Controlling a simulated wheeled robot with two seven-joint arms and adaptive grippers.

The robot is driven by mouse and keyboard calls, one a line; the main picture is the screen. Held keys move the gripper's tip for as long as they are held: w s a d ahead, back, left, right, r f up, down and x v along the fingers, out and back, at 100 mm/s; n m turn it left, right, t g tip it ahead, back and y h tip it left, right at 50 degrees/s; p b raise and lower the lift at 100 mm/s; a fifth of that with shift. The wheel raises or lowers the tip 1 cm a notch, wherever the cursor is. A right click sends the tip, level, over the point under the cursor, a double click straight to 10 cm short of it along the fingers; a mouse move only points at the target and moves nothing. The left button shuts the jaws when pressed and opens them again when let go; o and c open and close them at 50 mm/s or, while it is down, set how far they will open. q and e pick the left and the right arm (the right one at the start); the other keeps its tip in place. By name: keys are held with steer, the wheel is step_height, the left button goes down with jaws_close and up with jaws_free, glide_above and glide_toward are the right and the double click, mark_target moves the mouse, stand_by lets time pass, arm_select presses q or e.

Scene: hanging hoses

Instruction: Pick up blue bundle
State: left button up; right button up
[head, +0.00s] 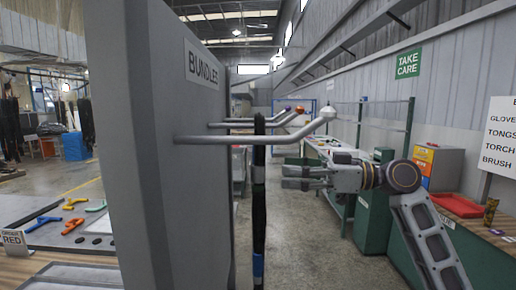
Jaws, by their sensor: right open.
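A black bundle (259,200) hangs down narrow and edge-on from the nearest grey hook (220,139), beside the grey panel marked BUNDLES. A blue band (258,264) shows low on it. My right gripper (286,177) comes in from the right, fingers pointing left. It is open and empty, just right of the bundle in the picture; I cannot tell its exact depth from it. My left gripper is not in view.
The grey panel (150,150) blocks much of the left. Two more hooks (240,124) reach out behind the nearest one, whose tip is a pale ball (328,114). A green bench (480,250) stands at right. Floor (318,240) is open below.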

mark_target(258, 171)
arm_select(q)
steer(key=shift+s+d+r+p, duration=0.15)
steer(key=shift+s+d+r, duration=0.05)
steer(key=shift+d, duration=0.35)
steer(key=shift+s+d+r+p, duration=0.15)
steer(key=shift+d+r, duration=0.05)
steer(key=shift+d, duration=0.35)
arm_select(e)
steer(key=a, duration=0.3)
steer(key=shift+w+a, duration=0.2)
steer(key=shift+w, duration=0.1)
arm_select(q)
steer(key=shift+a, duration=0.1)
arm_select(e)
steer(key=a+p, duration=0.1)
steer(key=a, duration=0.1)
steer(key=w+a+p, duration=0.1)
steer(key=a, duration=0.1)
steer(key=shift+f, duration=0.1)
steer(key=shift+w+a, duration=0.1)
steer(key=shift+a, duration=0.45)
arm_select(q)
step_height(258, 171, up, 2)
